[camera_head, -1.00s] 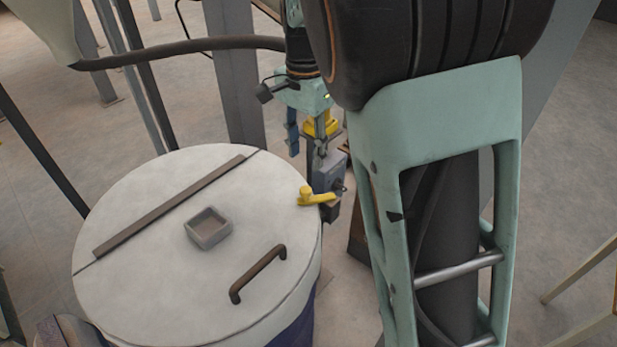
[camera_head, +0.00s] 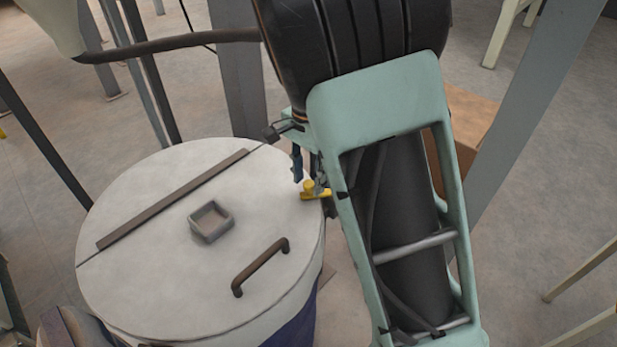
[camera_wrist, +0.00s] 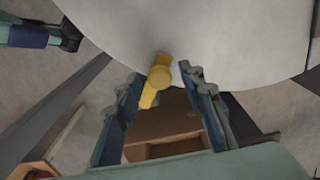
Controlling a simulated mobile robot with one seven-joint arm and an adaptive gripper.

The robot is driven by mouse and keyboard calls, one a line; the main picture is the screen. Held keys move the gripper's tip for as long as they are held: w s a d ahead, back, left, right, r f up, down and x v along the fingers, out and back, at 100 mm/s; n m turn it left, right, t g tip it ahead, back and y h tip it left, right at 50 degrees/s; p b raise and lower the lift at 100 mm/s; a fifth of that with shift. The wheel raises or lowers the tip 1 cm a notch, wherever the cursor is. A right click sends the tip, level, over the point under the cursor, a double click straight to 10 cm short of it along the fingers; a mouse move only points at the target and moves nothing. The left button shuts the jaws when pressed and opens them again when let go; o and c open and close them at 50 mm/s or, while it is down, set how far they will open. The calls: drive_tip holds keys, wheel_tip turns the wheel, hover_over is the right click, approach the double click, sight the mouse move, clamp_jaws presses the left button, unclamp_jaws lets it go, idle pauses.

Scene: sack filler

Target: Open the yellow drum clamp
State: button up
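The yellow drum clamp (camera_head: 314,191) sits at the right rim of the white drum lid (camera_head: 165,280). No contact shows. In the head view my gripper (camera_head: 308,178) is at the clamp, mostly hidden behind my arm.
The lid carries a dark handle (camera_head: 260,267), a square socket (camera_head: 210,220) and a long dark bar (camera_head: 172,200). Grey posts (camera_head: 237,75) stand behind the drum. A brown box (camera_head: 468,130) stands on the floor at right. Floor is open between them.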

clamp_jaws()
drive_tip(key=shift+s+n, duration=0.15)
drive_tip(key=shift+n, duration=0.15)
drive_tip(key=shift+s+d+n, duration=0.15)
drive_tip(key=shift+s+n, duration=0.35)
drive_tip(key=shift+n, duration=0.4)
drive_tip(key=n, duration=0.1)
drive_tip(key=s+n+b, duration=0.1)
drive_tip(key=shift+s+d+n, duration=0.2)
drive_tip(key=shift+d+n, duration=0.1)
drive_tip(key=shift+d, duration=0.05)
drive_tip(key=s+d+n+b, duration=0.1)
drive_tip(key=d+n, duration=0.6)
drive_tip(key=n, duration=0.8)
drive_tip(key=shift+s+b, duration=0.35)
drive_tip(key=shift+s, duration=0.45)
drive_tip(key=shift+d, duration=0.15)
